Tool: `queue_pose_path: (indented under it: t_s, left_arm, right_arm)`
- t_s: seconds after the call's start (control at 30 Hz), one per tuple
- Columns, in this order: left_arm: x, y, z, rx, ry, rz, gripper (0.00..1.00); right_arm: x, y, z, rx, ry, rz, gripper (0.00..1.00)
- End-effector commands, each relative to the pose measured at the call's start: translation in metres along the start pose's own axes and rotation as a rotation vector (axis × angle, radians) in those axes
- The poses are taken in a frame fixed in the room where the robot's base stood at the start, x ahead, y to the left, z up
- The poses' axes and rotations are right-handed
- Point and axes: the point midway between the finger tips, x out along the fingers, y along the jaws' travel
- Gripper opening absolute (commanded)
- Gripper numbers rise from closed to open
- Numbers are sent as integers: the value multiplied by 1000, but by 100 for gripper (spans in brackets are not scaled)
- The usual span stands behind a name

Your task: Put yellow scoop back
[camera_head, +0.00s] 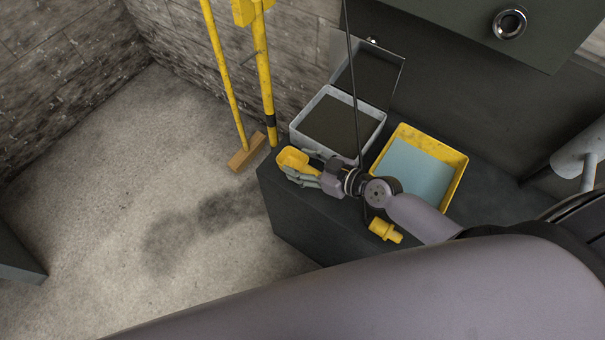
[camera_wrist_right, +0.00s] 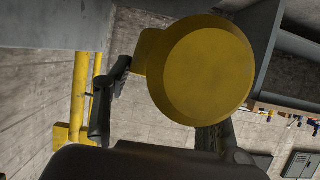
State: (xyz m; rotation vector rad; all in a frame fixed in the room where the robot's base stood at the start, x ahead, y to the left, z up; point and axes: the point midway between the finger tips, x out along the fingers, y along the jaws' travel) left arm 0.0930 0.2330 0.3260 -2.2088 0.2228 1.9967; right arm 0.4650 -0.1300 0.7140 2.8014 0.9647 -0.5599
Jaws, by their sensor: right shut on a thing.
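The yellow scoop (camera_head: 292,158) is in my right gripper (camera_head: 302,174), near the left end of the dark bench top. The gripper is shut on it, and its fingers hide part of the scoop. In the right wrist view a round yellow face of the scoop (camera_wrist_right: 200,70) fills the middle, with a dark finger on each side of the right gripper (camera_wrist_right: 160,118). I cannot tell whether the scoop touches the bench. My left gripper is not in view.
A grey box (camera_head: 297,137) with an open lid and dark contents stands behind the gripper. A yellow tray (camera_head: 457,178) with pale blue contents is to the right. A small yellow object (camera_head: 385,231) lies near the bench's front edge. A broom (camera_head: 246,152) leans at the wall.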

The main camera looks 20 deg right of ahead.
Motion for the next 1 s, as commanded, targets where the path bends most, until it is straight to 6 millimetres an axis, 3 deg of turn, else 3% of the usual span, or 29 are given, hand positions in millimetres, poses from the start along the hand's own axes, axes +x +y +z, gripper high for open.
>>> queue_pose_path:
  t_s: [0.13, 0.33, 0.77, 0.8, 1.0]
  left_arm:
    - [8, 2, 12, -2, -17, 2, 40]
    - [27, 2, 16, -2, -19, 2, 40]
    - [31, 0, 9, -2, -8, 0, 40]
    - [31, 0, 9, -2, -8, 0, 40]
    - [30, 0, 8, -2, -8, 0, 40]
  right_arm:
    - [6, 1, 12, 0, 2, 1, 22]
    - [17, 1, 39, 0, 1, 1, 22]
    - [18, 1, 44, -1, 1, 1, 22]
    - [18, 0, 44, -1, 1, 1, 52]
    - [18, 0, 43, 0, 1, 1, 65]
